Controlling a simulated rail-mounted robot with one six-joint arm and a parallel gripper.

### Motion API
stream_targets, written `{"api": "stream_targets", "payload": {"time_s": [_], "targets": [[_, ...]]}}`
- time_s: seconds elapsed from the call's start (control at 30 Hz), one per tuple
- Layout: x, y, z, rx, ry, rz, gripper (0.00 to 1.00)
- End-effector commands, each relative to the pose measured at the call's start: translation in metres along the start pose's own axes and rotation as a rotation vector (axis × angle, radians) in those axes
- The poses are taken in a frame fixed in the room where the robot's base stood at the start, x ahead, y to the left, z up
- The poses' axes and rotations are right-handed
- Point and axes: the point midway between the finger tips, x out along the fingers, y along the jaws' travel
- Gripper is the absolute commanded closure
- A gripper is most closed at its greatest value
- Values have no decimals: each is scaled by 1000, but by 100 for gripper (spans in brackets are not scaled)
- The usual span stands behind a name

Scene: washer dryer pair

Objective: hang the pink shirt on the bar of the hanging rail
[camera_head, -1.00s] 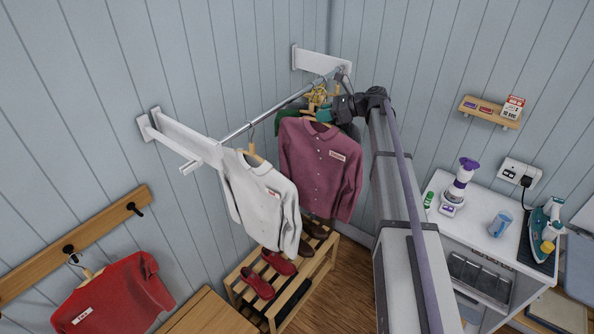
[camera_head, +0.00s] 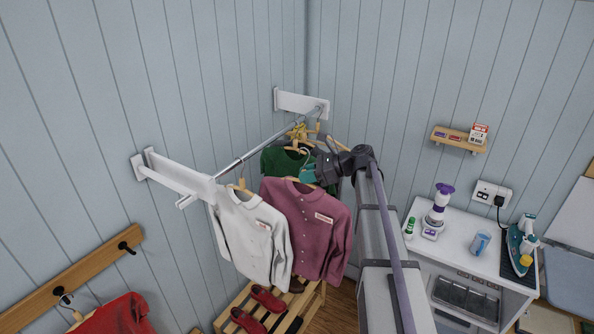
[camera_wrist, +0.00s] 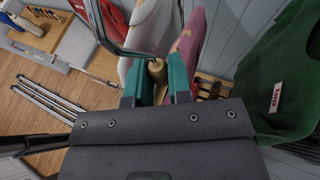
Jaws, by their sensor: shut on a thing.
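The pink shirt (camera_head: 310,232) hangs upright from a wooden hanger (camera_wrist: 157,70). My gripper (camera_head: 308,175) has its teal fingers shut on this hanger just below its hook. The hanging rail's metal bar (camera_head: 265,146) runs between two white wall brackets, and the shirt is in front of and below it in the head view. The shirt's hook does not show clearly there; a curved metal wire (camera_wrist: 112,45), apparently that hook, shows in the wrist view. I cannot see it resting on the bar. The pink shirt also shows in the wrist view (camera_wrist: 186,48) beyond the fingers.
A white shirt (camera_head: 250,240) hangs at the rail's near end, close beside the pink one. A shoe rack (camera_head: 240,305) stands below. A red shirt (camera_head: 118,315) hangs on wall pegs at left.

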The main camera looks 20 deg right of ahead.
Motion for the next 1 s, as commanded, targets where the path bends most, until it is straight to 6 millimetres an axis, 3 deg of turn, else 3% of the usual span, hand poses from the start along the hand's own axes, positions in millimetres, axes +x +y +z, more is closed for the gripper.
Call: {"api": "stream_targets", "payload": {"time_s": [0.37,1.0], "targets": [[8,-5,3,0,0,1,100],[63,-35,26,0,-1,1,100]]}}
